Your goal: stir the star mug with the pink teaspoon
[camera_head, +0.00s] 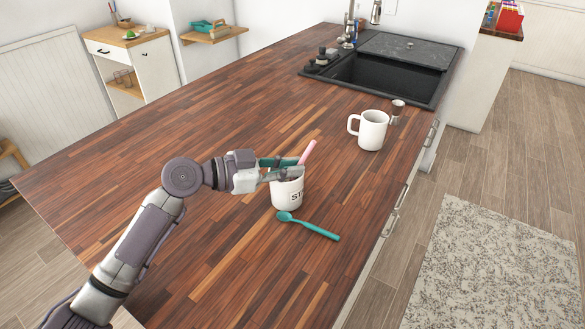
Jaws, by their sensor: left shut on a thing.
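My right gripper is not in view.
A teal spoon (308,227) lies on the counter (210,150) just in front of the mug. A plain white mug (372,131) and a small dark-and-silver container (397,111) stand to the right. A black sink (385,80) is at the back. The counter's left part is clear.

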